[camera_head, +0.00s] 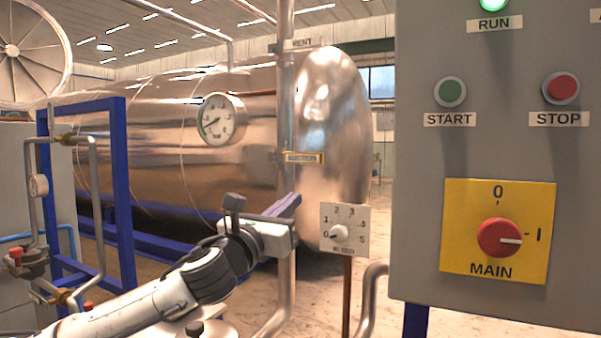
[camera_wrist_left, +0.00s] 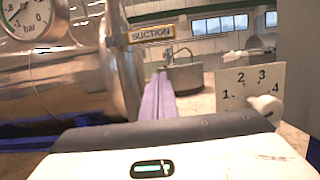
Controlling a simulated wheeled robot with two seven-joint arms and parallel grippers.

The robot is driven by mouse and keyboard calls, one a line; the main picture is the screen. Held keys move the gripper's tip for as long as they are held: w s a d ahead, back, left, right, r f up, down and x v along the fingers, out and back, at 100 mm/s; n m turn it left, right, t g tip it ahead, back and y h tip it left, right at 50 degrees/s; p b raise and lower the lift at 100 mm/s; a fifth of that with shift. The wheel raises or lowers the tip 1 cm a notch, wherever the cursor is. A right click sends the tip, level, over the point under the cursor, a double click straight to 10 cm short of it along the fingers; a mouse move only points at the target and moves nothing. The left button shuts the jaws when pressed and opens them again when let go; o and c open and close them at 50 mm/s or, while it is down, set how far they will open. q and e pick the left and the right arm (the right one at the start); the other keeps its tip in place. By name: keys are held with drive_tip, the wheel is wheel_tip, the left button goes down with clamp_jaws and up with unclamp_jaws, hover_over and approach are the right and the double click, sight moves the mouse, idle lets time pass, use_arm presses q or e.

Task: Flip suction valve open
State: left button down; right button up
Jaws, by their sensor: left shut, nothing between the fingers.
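The suction label (camera_head: 303,157) is a small yellow-edged plate beside an upright metal pipe (camera_head: 287,110). In the left wrist view, the plate (camera_wrist_left: 152,33) reads SUCTION and sits just right of the pipe. I cannot clearly make out the suction valve's lever in either view. My left gripper (camera_head: 295,199) reaches in from the lower left, its tips near the pipe and below the label. In the left wrist view, its purple fingers (camera_wrist_left: 158,80) are together, with nothing between them. My right gripper is not in view.
A grey control panel (camera_head: 420,225) fills the right side. A white dial plate (camera_head: 344,229) stands just right of my gripper. A large shiny tank (camera_head: 150,140) with a gauge (camera_head: 222,119) is behind. A blue frame (camera_head: 120,190) stands at left.

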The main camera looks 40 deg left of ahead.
sight(295, 158)
use_arm(q)
drive_tip(key=w+a+r+p, duration=0.1)
drive_tip(key=w+r+p, duration=0.3)
drive_tip(key=r, duration=0.1)
drive_tip(key=shift+w+a, duration=0.25)
drive_tip(key=shift+w, duration=0.1)
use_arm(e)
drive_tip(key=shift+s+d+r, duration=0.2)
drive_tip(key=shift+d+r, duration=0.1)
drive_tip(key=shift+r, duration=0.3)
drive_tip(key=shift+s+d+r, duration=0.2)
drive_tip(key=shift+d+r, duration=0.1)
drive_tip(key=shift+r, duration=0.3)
use_arm(q)
drive_tip(key=shift+r, duration=0.1)
